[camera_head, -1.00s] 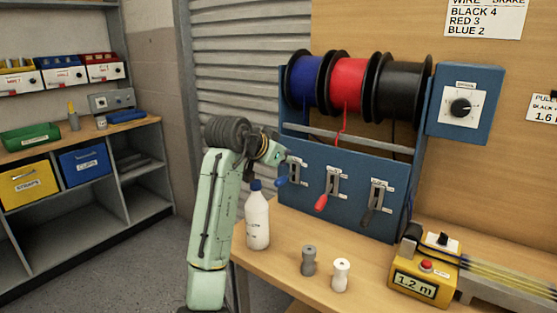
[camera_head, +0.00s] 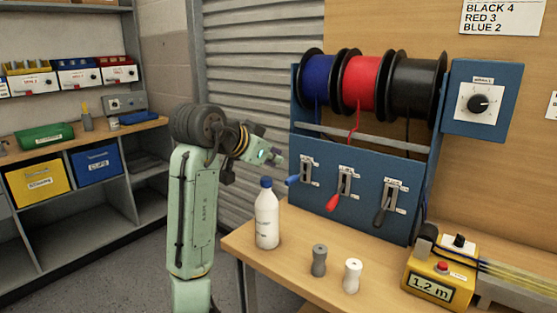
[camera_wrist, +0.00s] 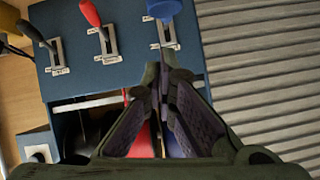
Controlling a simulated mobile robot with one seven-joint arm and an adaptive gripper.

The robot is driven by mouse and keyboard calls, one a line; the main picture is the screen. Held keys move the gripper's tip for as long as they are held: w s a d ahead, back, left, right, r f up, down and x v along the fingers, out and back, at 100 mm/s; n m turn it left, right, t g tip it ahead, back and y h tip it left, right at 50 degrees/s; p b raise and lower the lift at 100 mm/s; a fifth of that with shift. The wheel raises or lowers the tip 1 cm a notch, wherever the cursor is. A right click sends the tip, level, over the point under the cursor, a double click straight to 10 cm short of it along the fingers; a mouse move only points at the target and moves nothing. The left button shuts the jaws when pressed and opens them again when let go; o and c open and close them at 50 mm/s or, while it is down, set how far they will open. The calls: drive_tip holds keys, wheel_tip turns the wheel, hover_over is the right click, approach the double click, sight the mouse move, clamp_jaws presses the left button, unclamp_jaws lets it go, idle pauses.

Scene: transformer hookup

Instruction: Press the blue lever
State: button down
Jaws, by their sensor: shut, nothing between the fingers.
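The blue lever (camera_head: 293,180) is the leftmost of the levers on the blue panel (camera_head: 345,212). Its handle sticks out from its slot and points down to the left. In the wrist view, the blue lever (camera_wrist: 163,10) shows at the top, just beyond my fingertips. My gripper (camera_wrist: 162,72) is shut with nothing between the fingers. In the head view, my gripper (camera_head: 278,162) is beside the panel's left edge, slightly above and left of the blue handle. The two look apart, with a small gap.
A red lever (camera_head: 333,202) and a black lever (camera_head: 381,215) are to the right. Blue, red and black wire spools (camera_head: 362,82) sit above. A white bottle (camera_head: 267,218) with a blue cap stands on the bench below my gripper. Grey and white pieces (camera_head: 352,275) stand in front.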

drive_tip(key=w+d+r+n+t+y, duration=0.1)
drive_tip(key=w+n+y, duration=0.3)
drive_tip(key=w+n, duration=0.35)
drive_tip(key=n+g+y, duration=0.2)
drive_tip(key=n+y, duration=0.5)
drive_tip(key=n, duration=0.1)
hover_over(297, 177)
drive_tip(key=s+d+r+n+g+y, duration=0.2)
drive_tip(key=s+d+n+y, duration=0.2)
drive_tip(key=s+d, duration=0.2)
drive_tip(key=shift+s+d, duration=0.2)
drive_tip(key=shift+d, duration=0.65)
drive_tip(key=shift+r, duration=0.1)
drive_tip(key=s+d+f+p+x, duration=0.1)
drive_tip(key=f+p+x, duration=0.1)
drive_tip(key=x, duration=1)
drive_tip(key=shift+a+f+p, duration=0.3)
drive_tip(key=shift+f+p, duration=0.1)
drive_tip(key=shift+p, duration=0.05)
